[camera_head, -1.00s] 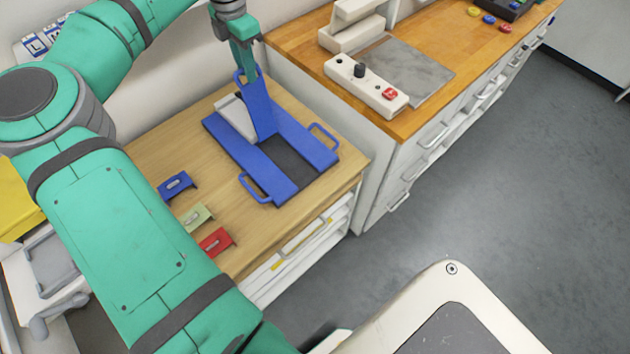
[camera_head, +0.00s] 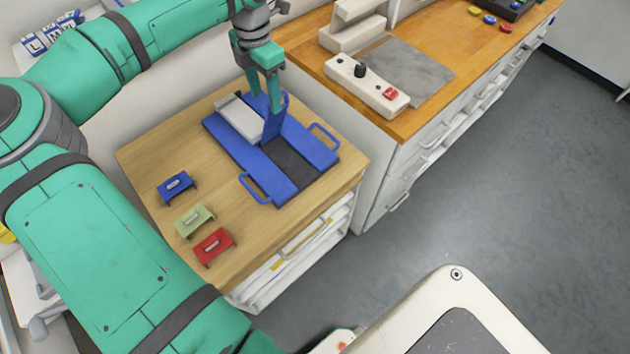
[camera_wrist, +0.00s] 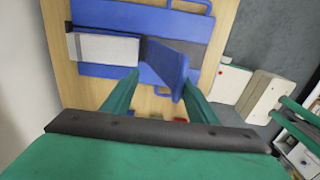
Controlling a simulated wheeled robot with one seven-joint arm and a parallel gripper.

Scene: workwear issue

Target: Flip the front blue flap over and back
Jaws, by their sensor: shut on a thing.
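The blue folding board (camera_head: 222,133) lies on the wooden tabletop. Its blue flap (camera_head: 271,130) stands up from the middle, tilted, with a dark grey panel (camera_head: 285,160) bare beside it. My gripper (camera_head: 270,106) is above the board with its fingers around the flap's upper part, shut on it. In the wrist view the flap (camera_wrist: 166,66) shows edge-up between the two fingers, which partly hide its upper part. A folded white-grey item (camera_head: 240,118) lies on the board's back-left part and also shows in the wrist view (camera_wrist: 105,48).
Blue (camera_head: 177,187), olive (camera_head: 194,219) and red (camera_head: 214,246) handled pieces stand at the table's front left. A higher wooden counter on the right carries a control box (camera_head: 366,85) and a grey plate (camera_head: 405,68).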

